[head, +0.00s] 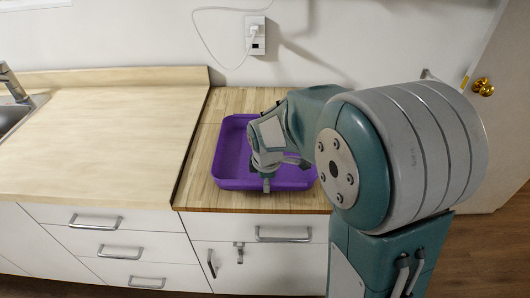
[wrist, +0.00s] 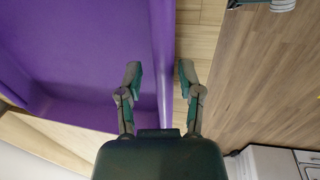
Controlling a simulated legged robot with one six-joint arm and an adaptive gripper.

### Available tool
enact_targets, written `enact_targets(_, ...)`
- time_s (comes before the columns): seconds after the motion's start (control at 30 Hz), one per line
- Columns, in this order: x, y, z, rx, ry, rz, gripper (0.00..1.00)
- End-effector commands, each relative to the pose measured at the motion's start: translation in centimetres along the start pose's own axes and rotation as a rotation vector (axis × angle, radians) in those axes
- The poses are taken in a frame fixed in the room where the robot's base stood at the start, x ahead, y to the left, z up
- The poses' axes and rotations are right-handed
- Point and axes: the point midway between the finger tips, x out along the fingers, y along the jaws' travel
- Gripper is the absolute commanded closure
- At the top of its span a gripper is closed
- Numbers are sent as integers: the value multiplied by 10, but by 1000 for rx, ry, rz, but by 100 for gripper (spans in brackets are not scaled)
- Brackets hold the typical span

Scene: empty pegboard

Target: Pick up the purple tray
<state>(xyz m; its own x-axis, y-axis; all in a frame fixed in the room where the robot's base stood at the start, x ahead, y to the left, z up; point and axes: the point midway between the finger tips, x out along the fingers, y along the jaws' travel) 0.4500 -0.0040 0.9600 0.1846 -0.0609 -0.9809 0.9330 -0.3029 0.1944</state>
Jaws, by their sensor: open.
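The purple tray (head: 233,150) lies on the wooden counter, its right part hidden behind my arm. My gripper (head: 267,186) is at the tray's near edge in the head view. In the wrist view the tray (wrist: 85,50) fills the left side. My gripper (wrist: 160,72) is open there, with one finger over the tray's inside and the other outside it. The tray's rim runs between the two fingers. I cannot tell whether either finger touches the wall.
The wooden counter (head: 195,172) stands beside a wider, pale worktop (head: 105,130) on the left, with a sink (head: 18,108) at the far left. A wall outlet (head: 256,36) with a white cord is behind the tray. Drawers with handles (head: 284,233) are below the front edge.

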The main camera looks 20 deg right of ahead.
Motion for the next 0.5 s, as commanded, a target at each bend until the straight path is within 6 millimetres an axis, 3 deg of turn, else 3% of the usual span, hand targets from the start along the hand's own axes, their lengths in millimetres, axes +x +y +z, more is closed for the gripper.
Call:
enact_targets(0.2,29,0,1,1,-1,-2,53)
enact_targets(0.47,32,0,1,1,0,0,53)
enact_targets(0.5,32,0,1,1,0,0,66)
